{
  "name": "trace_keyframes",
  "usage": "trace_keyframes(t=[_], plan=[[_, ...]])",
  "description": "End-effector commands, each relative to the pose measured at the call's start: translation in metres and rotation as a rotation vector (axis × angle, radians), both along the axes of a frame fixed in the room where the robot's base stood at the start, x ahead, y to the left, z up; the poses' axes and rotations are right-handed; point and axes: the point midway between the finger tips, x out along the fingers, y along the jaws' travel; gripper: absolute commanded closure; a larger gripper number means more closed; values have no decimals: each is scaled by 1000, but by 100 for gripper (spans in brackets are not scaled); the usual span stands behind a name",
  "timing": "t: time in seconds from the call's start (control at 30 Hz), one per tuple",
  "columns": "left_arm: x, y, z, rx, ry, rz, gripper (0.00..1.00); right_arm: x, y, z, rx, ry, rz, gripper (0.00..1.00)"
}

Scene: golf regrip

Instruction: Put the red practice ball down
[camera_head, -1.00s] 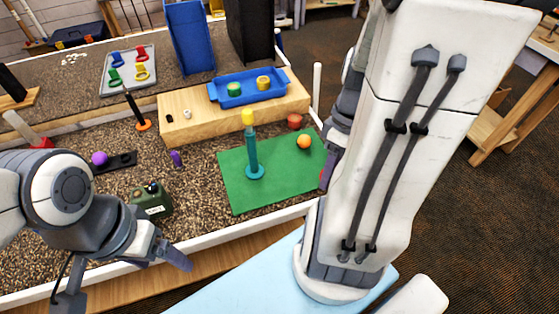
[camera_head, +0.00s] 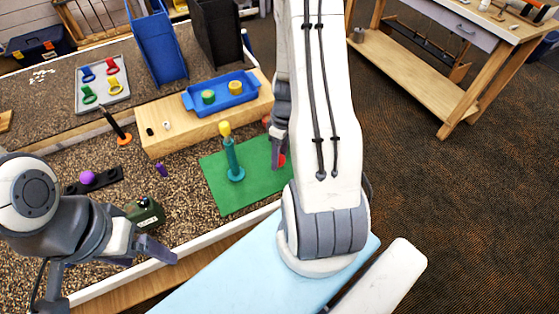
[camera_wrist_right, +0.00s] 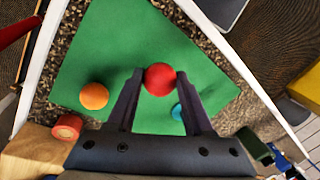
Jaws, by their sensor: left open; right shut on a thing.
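My right gripper (camera_wrist_right: 158,88) is shut on the red practice ball (camera_wrist_right: 159,79), which sits between its fingertips. In the head view the red ball (camera_head: 281,160) shows beside the right gripper's dark fingers (camera_head: 277,152), over the right part of the green mat (camera_head: 213,183). I cannot tell whether the ball touches the mat. A teal post (camera_head: 233,158) with a yellow top stands on the mat, left of the gripper. My left gripper (camera_head: 160,252) is open and empty near the front edge.
A wooden block (camera_head: 165,140) behind the mat carries a blue tray (camera_head: 222,103). A red cylinder (camera_wrist_right: 67,127) stands near the orange ball. A green box (camera_head: 146,212) and a purple ball (camera_head: 87,177) are on the left. The mat's front left part is clear.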

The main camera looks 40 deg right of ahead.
Motion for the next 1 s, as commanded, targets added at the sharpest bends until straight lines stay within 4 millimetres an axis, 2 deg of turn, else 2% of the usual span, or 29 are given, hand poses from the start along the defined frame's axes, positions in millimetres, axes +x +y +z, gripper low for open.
trace_keyframes(t=[0.2,0.67,0.7,0.77,0.8,1.0], plan=[[0,0,5,0,0,0,19,-1,0,-29,2,3,-1,100],[0,0,-1,0,0,0,19,-1,0,-38,0,1,0,100],[0,0,-1,0,0,0,19,-1,0,-37,0,1,0,45],[0,0,0,0,0,0,19,-1,0,-36,0,1,0,22],[0,0,0,0,0,0,19,-1,0,-36,0,1,0,19],[0,0,0,0,0,0,19,-1,0,-36,-1,1,0,19]])
